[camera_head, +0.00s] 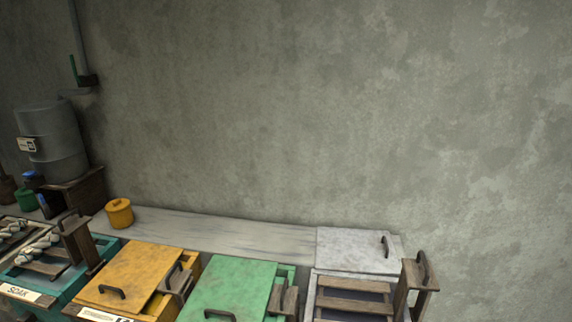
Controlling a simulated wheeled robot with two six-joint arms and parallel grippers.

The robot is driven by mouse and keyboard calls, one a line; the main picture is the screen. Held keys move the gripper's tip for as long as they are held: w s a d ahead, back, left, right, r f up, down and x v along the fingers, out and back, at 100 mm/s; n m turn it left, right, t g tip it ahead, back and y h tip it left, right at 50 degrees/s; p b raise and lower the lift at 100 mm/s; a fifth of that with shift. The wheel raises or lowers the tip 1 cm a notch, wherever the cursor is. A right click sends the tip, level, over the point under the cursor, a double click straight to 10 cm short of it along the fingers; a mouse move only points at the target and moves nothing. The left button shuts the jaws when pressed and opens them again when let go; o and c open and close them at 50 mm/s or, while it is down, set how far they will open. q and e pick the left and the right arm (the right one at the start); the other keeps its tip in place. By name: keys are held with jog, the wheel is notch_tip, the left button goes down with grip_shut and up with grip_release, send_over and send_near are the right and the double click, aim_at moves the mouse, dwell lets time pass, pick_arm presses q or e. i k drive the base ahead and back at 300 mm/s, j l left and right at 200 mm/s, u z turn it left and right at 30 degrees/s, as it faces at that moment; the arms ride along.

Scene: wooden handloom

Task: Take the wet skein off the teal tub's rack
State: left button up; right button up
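The teal tub (55,287) stands at the lower left with a label reading SOAK on its front. Its wooden slatted rack (48,268) lies across the top. Pale, knotted skein material (33,248) lies over the rack's left part, partly cut off by the picture's left edge. I cannot tell from here whether it is wet. Neither of my grippers is in view.
To the right stand a yellow-lidded tub (135,272), a green-lidded tub (232,287) and a grey tub (312,296) with an open slatted top. A small orange pot (119,213) and a metal drum (52,140) stand behind. A concrete wall (300,110) closes the back.

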aim_at(26, 255)
jog(key=u, duration=1.45)
jog(key=i+j+z, duration=0.15)
jog(key=z, duration=0.25)
jog(key=i+j+z, duration=0.2)
jog(key=z, duration=0.2)
